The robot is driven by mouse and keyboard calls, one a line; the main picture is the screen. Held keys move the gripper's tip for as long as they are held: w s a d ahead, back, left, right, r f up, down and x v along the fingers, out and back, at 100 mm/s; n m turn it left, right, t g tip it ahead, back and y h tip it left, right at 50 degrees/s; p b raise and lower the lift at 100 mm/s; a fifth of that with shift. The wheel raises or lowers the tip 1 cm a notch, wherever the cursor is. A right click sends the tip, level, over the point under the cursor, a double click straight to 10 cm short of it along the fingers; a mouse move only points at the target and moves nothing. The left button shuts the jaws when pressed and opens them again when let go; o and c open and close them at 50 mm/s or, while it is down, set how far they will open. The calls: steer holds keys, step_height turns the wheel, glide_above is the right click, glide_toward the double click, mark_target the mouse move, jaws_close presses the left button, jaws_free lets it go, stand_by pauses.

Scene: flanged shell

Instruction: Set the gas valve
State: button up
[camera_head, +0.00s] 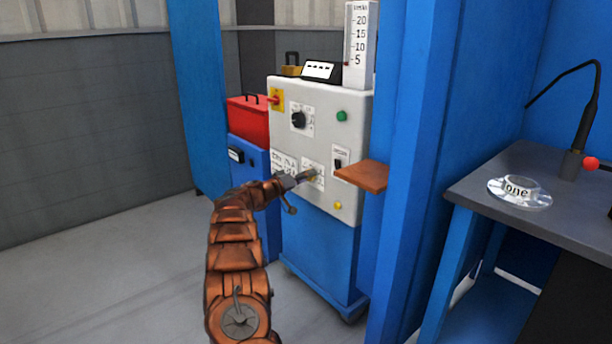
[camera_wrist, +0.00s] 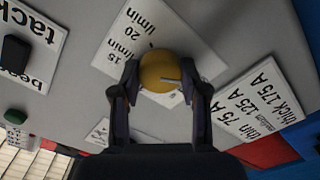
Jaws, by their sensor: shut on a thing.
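The gas valve is a round yellow knob (camera_wrist: 160,72) on a white l/min scale plate (camera_wrist: 145,32) in the wrist view; 15 and 20 are readable and the rest of the scale is hidden. A short pale mark shows on the knob's face. My gripper (camera_wrist: 163,82) has one finger on each side of the knob and is shut on it. In the head view my gripper (camera_head: 312,176) reaches the lower front of the grey machine panel (camera_head: 320,130) and largely hides the knob. The flow gauge (camera_head: 359,40) stands on top, its red marker low, near or below 5.
A black dial (camera_head: 298,120), green button (camera_head: 342,116) and black switch (camera_head: 338,163) share the panel. A brown shelf (camera_head: 362,176) juts out right of my gripper. A blue post (camera_head: 405,150) stands further right, before a dark table (camera_head: 530,185). The floor at left is clear.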

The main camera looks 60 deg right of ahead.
steer(key=shift+r+p, duration=0.2)
steer(key=shift+p, duration=0.25)
steer(key=shift+f+m+b, duration=0.15)
steer(key=shift+m+b, duration=2.15)
steer(key=shift+m, duration=6.5)
steer(key=shift+f+m+b, duration=0.1)
steer(key=shift+m+b, duration=2.15)
steer(key=shift+m, duration=6.55)
